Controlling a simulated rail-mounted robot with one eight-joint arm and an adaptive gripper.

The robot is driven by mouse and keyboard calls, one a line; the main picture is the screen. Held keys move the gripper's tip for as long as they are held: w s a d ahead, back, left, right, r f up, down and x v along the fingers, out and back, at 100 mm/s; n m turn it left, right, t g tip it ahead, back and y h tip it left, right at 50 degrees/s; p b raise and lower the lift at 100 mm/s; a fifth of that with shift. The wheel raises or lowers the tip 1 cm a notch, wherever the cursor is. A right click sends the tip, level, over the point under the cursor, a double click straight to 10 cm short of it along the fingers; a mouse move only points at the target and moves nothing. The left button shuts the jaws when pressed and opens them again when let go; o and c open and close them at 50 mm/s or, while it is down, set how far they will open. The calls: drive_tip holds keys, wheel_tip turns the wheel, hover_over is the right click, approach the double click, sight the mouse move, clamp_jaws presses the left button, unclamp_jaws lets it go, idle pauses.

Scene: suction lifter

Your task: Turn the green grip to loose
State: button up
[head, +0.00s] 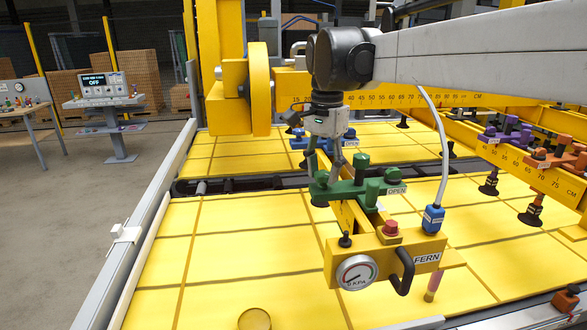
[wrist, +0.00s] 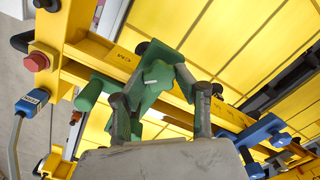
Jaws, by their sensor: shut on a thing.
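The green grip (head: 345,189) sits on a yellow beam in the middle of the head view, with an "OPEN" label (head: 397,191) beside its right end. My gripper (head: 325,172) reaches down onto the left part of the grip from above. In the wrist view, the two fingers of my gripper (wrist: 160,92) stand either side of the green grip (wrist: 153,98) and are shut on it. The exact contact of the fingertips is partly hidden by the green parts.
A yellow "FERN" box (head: 414,260) with a gauge near 0 kPa (head: 356,272), red button (head: 390,229) and black handle (head: 403,270) stands in front. A blue grip (head: 300,139) lies behind; purple (head: 508,132) and orange (head: 556,157) grips are at right. Yellow sheets (head: 230,240) lie below.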

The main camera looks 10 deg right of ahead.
drive_tip(key=n+b, duration=0.1)
drive_tip(key=n, duration=0.4)
drive_tip(key=shift+n+b, duration=0.3)
drive_tip(key=shift+b, duration=0.05)
drive_tip(key=n+b, duration=0.1)
drive_tip(key=n, duration=0.5)
drive_tip(key=n+b, duration=0.1)
drive_tip(key=n, duration=0.5)
drive_tip(key=shift+n, duration=0.3)
drive_tip(key=n, duration=0.5)
drive_tip(key=shift+b, duration=0.35)
drive_tip(key=shift+n, duration=0.3)
drive_tip(key=o, duration=1.1)
drive_tip(key=shift+o, duration=0.2)
